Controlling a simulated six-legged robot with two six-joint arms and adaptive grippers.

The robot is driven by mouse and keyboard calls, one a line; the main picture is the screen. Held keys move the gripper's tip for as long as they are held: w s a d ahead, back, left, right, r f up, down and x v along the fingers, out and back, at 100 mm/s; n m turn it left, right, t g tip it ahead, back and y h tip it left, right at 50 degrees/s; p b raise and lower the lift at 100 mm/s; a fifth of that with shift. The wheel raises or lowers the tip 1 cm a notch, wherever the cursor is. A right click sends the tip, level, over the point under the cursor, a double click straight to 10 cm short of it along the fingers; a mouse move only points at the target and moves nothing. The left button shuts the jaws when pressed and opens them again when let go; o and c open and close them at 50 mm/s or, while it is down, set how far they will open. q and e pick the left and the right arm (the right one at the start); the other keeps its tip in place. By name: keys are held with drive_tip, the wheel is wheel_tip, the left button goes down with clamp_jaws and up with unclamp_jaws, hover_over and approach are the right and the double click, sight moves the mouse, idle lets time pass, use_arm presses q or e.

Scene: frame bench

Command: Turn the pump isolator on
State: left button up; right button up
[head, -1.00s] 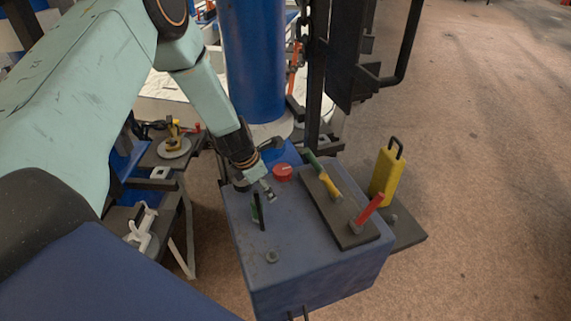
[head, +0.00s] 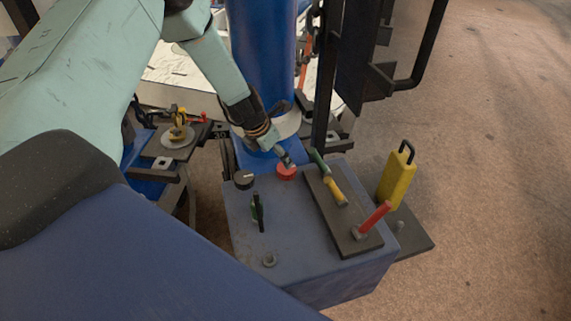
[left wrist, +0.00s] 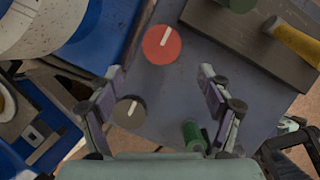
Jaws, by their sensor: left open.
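Two rotary knobs, one red (head: 286,173) and one black (head: 244,180), sit at the far end of the blue box top (head: 300,240). No readable label shows which is the pump isolator. In the left wrist view, the red knob (left wrist: 161,43) and black knob (left wrist: 129,112) each carry a white pointer line slanting up and slightly right. My left gripper (head: 287,161) is open and empty, low by the red knob. In the wrist view its fingertips (left wrist: 160,73) spread either side, with the red knob just beyond them. Contact cannot be told. My right gripper is not in view.
A dark plate (head: 340,220) carries green, yellow and red handles. A yellow block (head: 396,182) stands right; a blue column (head: 262,50) rises behind.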

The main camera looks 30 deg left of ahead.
sight(284, 169)
use_arm(q)
drive_tip(key=b+x, duration=0.3)
drive_tip(key=x, duration=0.2)
drive_tip(key=shift+d, duration=0.1)
drive_tip(key=shift+w+f+b, duration=0.15)
drive_tip(key=shift+f+b, duration=0.4)
drive_tip(key=shift+b, duration=0.25)
drive_tip(key=shift+w+d+f+b, duration=0.25)
drive_tip(key=shift+w+f+b, duration=0.2)
drive_tip(key=shift+f, duration=0.3)
drive_tip(key=shift+w+f, duration=0.3)
drive_tip(key=shift+f, duration=0.05)
drive_tip(key=shift+s+r, duration=0.25)
drive_tip(key=shift+r, duration=0.05)
drive_tip(key=shift+w+f, duration=0.2)
drive_tip(key=shift+f, duration=0.05)
drive_tip(key=c, duration=0.5)
drive_tip(key=shift+s+r, duration=0.1)
drive_tip(key=shift+c, duration=1.2)
drive_tip(key=c, duration=0.4)
